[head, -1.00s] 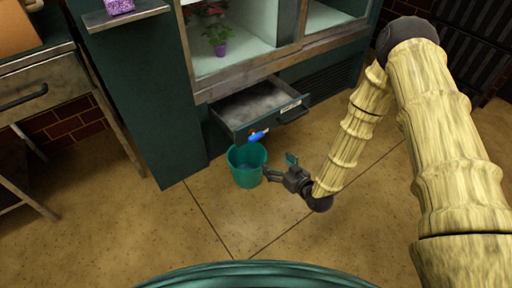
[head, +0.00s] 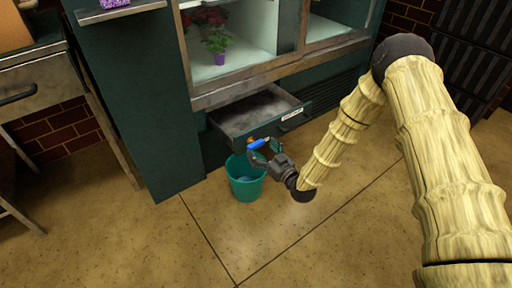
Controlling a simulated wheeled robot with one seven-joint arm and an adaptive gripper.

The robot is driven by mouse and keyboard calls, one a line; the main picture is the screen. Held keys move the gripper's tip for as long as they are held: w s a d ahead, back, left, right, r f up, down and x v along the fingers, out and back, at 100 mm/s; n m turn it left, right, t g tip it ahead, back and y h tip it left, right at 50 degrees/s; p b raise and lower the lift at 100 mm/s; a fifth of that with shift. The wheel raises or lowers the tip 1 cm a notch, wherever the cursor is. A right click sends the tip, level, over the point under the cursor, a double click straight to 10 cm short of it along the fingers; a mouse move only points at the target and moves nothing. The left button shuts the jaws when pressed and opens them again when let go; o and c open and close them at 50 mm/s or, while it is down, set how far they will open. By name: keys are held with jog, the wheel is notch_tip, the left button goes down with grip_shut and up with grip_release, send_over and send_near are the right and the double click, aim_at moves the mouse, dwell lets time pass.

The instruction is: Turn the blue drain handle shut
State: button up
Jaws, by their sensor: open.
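The blue drain handle (head: 258,143) sits on a small brass-coloured valve (head: 250,140) below the front of the open drawer (head: 262,112). The handle points to the right and slightly up. My gripper (head: 266,151) is open, right at the handle, with one finger to its lower left and the other to its right. I cannot tell whether the fingers touch it. The valve is partly hidden by the handle and gripper. A teal bucket (head: 244,184) stands on the floor under the valve, with some water in it.
The green cabinet (head: 135,100) stands behind, with potted flowers (head: 215,40) on its shelf above the drawer. A worn workbench (head: 50,75) stands at the left. The tiled floor (head: 300,240) in front is clear.

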aim_at(258, 146)
jog(key=shift+b+x, duration=0.45)
jog(key=shift+x, duration=1.5)
jog(key=c, duration=1)
